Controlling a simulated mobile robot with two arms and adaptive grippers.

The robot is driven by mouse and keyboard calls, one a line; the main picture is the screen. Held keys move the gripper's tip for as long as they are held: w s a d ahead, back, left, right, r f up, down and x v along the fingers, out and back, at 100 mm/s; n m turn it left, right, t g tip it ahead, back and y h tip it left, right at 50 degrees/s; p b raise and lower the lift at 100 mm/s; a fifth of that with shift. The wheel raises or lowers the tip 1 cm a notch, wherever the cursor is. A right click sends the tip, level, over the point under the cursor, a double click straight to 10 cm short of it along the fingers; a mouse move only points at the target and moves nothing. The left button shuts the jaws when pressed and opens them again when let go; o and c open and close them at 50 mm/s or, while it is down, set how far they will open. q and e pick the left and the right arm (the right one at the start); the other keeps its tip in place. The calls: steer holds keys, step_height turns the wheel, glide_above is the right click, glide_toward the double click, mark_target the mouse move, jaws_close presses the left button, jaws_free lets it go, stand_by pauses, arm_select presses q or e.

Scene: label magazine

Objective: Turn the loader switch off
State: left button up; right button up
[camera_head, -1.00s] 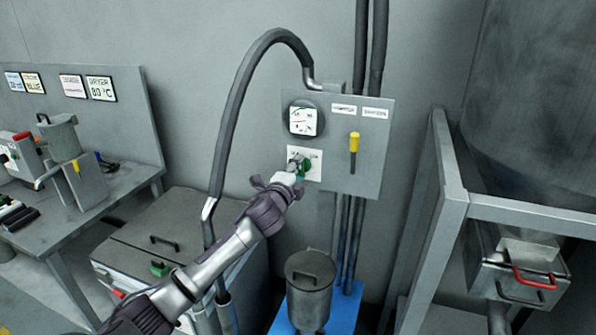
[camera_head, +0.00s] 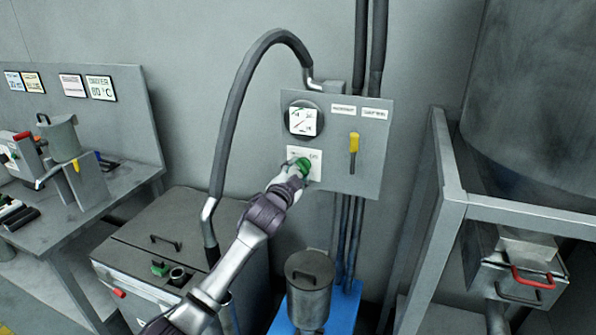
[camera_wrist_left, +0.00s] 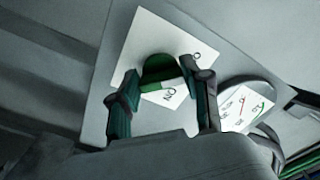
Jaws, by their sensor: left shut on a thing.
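The loader switch is a green rotary knob (camera_head: 304,166) on a white plate (camera_head: 315,157) on the grey wall panel (camera_head: 372,178). In the left wrist view the green knob (camera_wrist_left: 158,68) sits between the two fingers, on the white plate (camera_wrist_left: 140,40) with "ON" and "O" marks. My left gripper (camera_head: 297,172) is at the knob and shut on it; it also shows in the left wrist view (camera_wrist_left: 160,98). The fingers partly hide the knob's sides. My right gripper is in neither view.
A round gauge (camera_head: 303,119) is above the switch, and a yellow-handled lever (camera_head: 354,150) is to its right. A thick grey hose (camera_head: 228,125) arches on the left. A lidded metal canister (camera_head: 309,290) stands below on a blue base.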

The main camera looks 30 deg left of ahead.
arm_select(q)
steer(key=shift+f, duration=0.15)
stand_by(0.3)
steer(key=o, duration=1.2)
steer(key=shift+c, duration=0.2)
steer(key=shift+s, duration=0.15)
steer(key=v, duration=1.1)
steer(key=shift+s+d, duration=0.2)
steer(key=shift+s, duration=0.2)
